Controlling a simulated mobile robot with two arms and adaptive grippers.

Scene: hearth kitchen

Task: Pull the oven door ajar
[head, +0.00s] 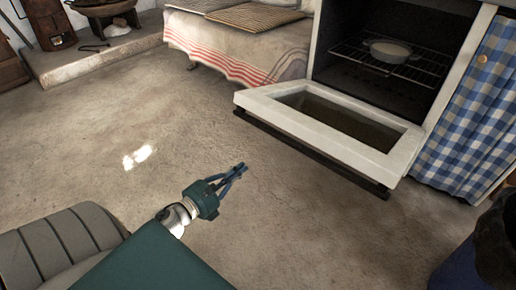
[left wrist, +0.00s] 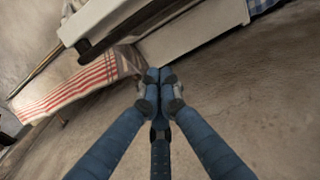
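The white oven (head: 470,62) stands at the upper right of the head view. Its door (head: 395,160) is swung far down, nearly level, with a dark window and a dark bar (head: 310,153) along its front edge. In the left wrist view the white door (left wrist: 88,20) and dark bar (left wrist: 125,30) show at the top. My left gripper (head: 243,167) is in front of and left of the door, apart from the bar. Its blue fingertips (left wrist: 159,76) meet with nothing visible between them. My right gripper is in neither view.
A pale bowl (head: 390,49) sits on the rack inside the oven. A blue checked curtain (head: 470,115) hangs to the right. A dark bin (head: 490,250) stands at lower right. A ledge with a red-striped cloth (head: 215,52) is at the back. The floor (head: 110,130) at left is clear.

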